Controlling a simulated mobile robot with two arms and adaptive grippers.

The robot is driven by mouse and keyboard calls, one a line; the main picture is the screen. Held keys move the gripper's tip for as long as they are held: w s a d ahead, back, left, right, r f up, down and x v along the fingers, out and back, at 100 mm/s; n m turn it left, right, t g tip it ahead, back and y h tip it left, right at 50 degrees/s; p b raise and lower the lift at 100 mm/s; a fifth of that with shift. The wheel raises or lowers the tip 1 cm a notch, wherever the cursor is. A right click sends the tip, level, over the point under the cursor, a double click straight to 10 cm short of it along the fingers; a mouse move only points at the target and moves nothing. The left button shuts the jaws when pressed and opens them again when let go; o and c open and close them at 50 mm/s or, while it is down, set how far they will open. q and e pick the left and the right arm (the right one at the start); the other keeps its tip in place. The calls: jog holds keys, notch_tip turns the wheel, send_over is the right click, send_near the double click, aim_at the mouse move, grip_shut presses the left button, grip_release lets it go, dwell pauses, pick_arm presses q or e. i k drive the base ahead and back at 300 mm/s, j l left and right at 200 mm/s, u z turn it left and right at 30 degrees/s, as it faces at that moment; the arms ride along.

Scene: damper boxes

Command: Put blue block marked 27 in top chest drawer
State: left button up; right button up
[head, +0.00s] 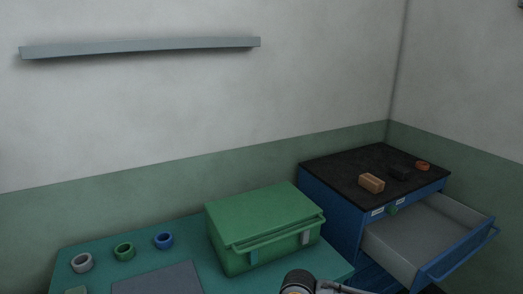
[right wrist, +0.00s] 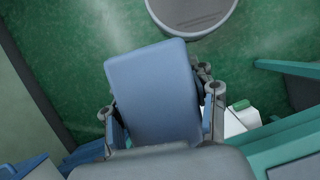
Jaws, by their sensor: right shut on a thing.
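My right gripper (right wrist: 160,118) is shut on a blue block (right wrist: 155,85) in the right wrist view, with a finger on each side of it. No number shows on the block's visible face. The blue chest (head: 330,215) with a black top stands at the right in the head view. Its upper drawer (head: 458,262) is pulled out, and the visible part of its grey inside is empty. Part of my arm shows at the bottom edge of the head view, but neither gripper can be made out there. My left gripper is not in view.
An orange-brown block (head: 371,183), a dark block (head: 399,173) and an orange ring (head: 422,166) sit on the chest top. A closed green box (head: 265,225) stands left of the chest on the teal table (head: 210,232). Grey (head: 81,263), green (head: 124,251) and blue (head: 164,241) rings sit farther left.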

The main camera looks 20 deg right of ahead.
aim_at(438, 232)
jog(key=l+z, duration=0.15)
jog(key=l, duration=1.35)
jog(key=l+z, duration=0.15)
jog(key=l, duration=2.3)
